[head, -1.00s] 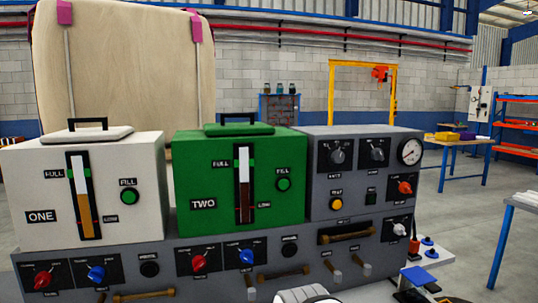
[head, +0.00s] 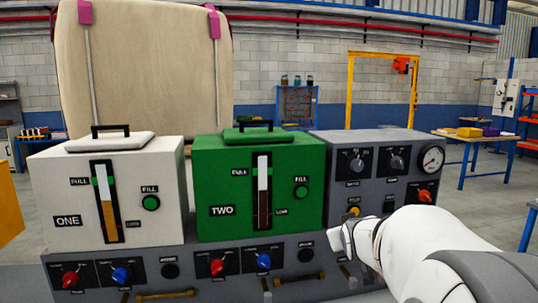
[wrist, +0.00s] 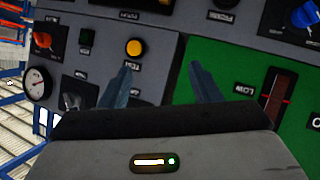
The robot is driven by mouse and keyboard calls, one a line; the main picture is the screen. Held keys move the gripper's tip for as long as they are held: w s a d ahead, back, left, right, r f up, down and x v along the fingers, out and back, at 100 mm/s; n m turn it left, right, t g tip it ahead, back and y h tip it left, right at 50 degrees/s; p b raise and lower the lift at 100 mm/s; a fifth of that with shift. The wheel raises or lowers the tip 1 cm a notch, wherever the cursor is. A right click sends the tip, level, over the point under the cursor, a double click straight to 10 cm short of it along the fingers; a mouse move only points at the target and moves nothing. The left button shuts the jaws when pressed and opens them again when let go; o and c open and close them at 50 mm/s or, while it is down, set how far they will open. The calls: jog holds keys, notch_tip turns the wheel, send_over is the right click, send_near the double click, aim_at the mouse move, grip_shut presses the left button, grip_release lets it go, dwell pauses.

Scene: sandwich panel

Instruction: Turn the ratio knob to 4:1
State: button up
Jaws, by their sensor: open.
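Two dark knobs with pale pointers sit on the upper face of the grey box, a left one (head: 356,162) and a right one (head: 397,160). Their labels and scale marks are too small to read, so I cannot tell which is the ratio knob or its setting. My gripper (head: 342,238) is in front of the box, below the knobs. In the wrist view, which is upside down, my gripper (wrist: 162,82) is open and empty. The right knob (wrist: 71,101) shows left of the fingers there; the left knob is mostly hidden behind a finger.
A yellow button (wrist: 134,47), a gauge (head: 431,158) and a red knob (head: 425,195) share the grey box. The green tank (head: 225,180) and white tank (head: 60,190) stand to its left. Red and blue knobs and handles line the lower panel.

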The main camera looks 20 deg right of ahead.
jog(key=w+d+r+n+t+p, duration=0.2)
jog(key=w+d+r+t, duration=0.2)
jog(key=d+r, duration=0.25)
jog(key=n+t+y+p, duration=0.2)
jog(key=n+y, duration=0.1)
jog(key=y, duration=0.1)
send_near(359, 167)
jog(key=shift+n, duration=0.3)
jog(key=w, duration=0.4)
jog(key=w+p, duration=0.1)
jog(key=w, duration=0.3)
jog(key=shift+w+d+f, duration=0.1)
jog(key=shift+w+d, duration=0.15)
jog(key=shift+w, duration=0.1)
